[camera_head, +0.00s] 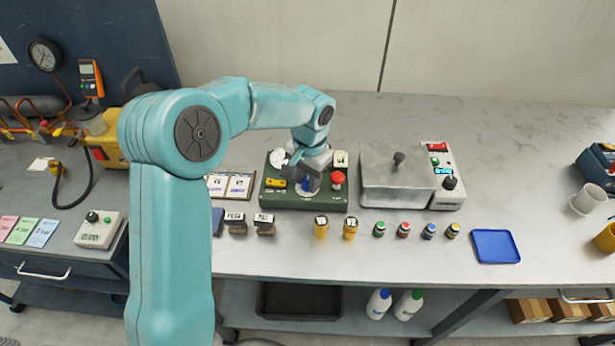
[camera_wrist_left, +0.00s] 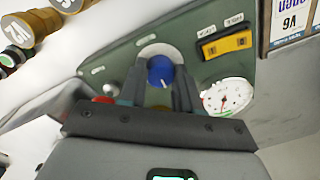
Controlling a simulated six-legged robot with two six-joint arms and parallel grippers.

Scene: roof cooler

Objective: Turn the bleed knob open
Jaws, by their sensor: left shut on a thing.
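A green panel box (camera_head: 330,203) stands on the grey bench in the head view. It carries a blue knob, a red mushroom button (camera_head: 337,178), a yellow rocker switch (camera_head: 276,184) and a round white gauge (camera_head: 278,158). My left gripper (camera_head: 308,186) reaches down over the panel. In the left wrist view the gripper (camera_wrist_left: 160,82) is shut on the blue knob (camera_wrist_left: 161,70), one finger on each side. The knob's white pointer line shows on its face. The gauge (camera_wrist_left: 228,97) and the yellow switch (camera_wrist_left: 227,43) are beside it. My right gripper is not in view.
A metal box with a black-knobbed lid (camera_head: 397,185) stands right of the panel, beside a white control unit (camera_head: 446,180). Several small bottles and weights line the bench front, with a blue tray (camera_head: 495,246) to the right. The bench behind the panel is clear.

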